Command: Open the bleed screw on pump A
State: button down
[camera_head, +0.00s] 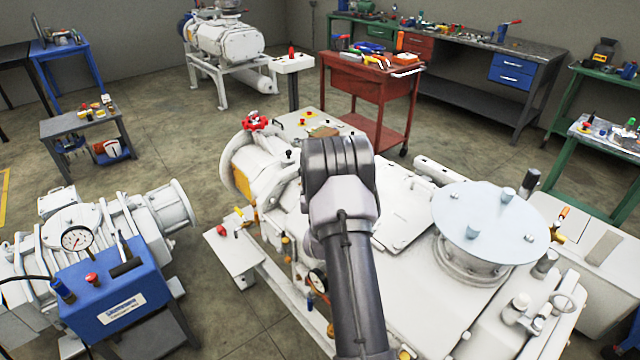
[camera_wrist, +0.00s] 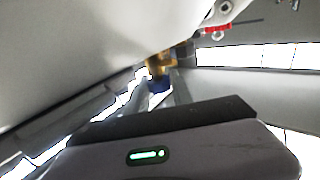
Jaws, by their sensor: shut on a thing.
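A large white pump (camera_head: 405,285) fills the middle and right of the head view, with a round pale plate (camera_head: 487,222) on top. My arm reaches over it and hides my gripper in that view. In the wrist view, my gripper (camera_wrist: 161,92) reaches between white surfaces, and its fingers are shut at a small brass fitting (camera_wrist: 156,65) with a blue part (camera_wrist: 159,84). I take this small fitting to be the bleed screw, but no label shows. How far it is turned cannot be told. No pump letter is readable.
A red handwheel (camera_head: 255,121) stands at the pump's far end. A blue gauge box (camera_head: 115,295) and another white machine (camera_head: 95,225) stand at the left. A red cart (camera_head: 365,85) stands behind. In the wrist view, a white surface (camera_wrist: 80,50) lies close beside my gripper.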

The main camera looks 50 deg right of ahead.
dwell(0.5)
jog(key=c, duration=1.1)
grip_release()
jog(key=v, duration=1.7)
jog(key=shift+s, duration=0.35)
jog(key=shift+r, duration=0.1)
